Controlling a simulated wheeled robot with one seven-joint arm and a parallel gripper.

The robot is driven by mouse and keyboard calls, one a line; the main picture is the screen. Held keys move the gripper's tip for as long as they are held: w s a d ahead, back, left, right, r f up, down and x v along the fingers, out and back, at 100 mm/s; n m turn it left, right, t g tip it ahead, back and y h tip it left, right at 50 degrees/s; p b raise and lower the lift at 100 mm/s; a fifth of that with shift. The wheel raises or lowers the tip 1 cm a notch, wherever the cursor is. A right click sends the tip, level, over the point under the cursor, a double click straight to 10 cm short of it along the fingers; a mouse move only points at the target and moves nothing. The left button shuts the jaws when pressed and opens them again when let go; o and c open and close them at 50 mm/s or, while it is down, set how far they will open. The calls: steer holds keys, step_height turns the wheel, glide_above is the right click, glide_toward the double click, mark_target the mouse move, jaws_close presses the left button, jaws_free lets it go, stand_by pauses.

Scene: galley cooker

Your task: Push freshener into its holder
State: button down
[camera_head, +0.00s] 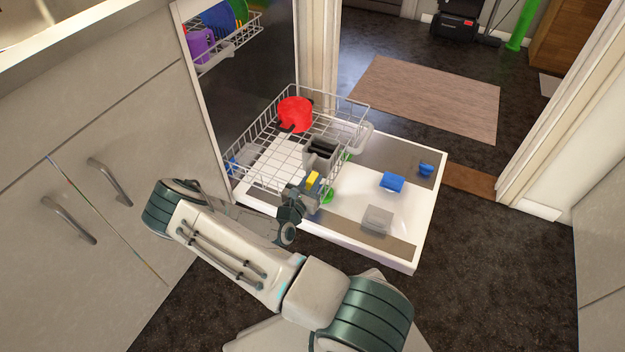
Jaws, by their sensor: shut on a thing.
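A small yellow block (313,179), which looks like the freshener, is at the front right corner of the pulled-out wire rack (262,184). My gripper (308,190) is at that corner and shut on the yellow block; its fingers are small and partly hidden. A bright green piece (327,196) shows just below and right of the gripper. I cannot tell whether it is part of the holder. The block is close to the rack, but contact with a holder cannot be made out.
A grey basket with dark slots (320,153) stands in the rack behind my gripper, and a red pot (295,114) farther back. The open dishwasher door (340,210) lies flat below, with a blue dispenser cap (392,182). Cabinets (90,200) stand left; dark floor is free right.

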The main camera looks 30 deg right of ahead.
steer(key=shift+f, duration=0.1)
steer(key=c, duration=0.6)
jaws_free()
steer(key=shift+p+v, duration=1.5)
steer(key=shift+v, duration=3.45)
steer(key=shift+a, duration=0.1)
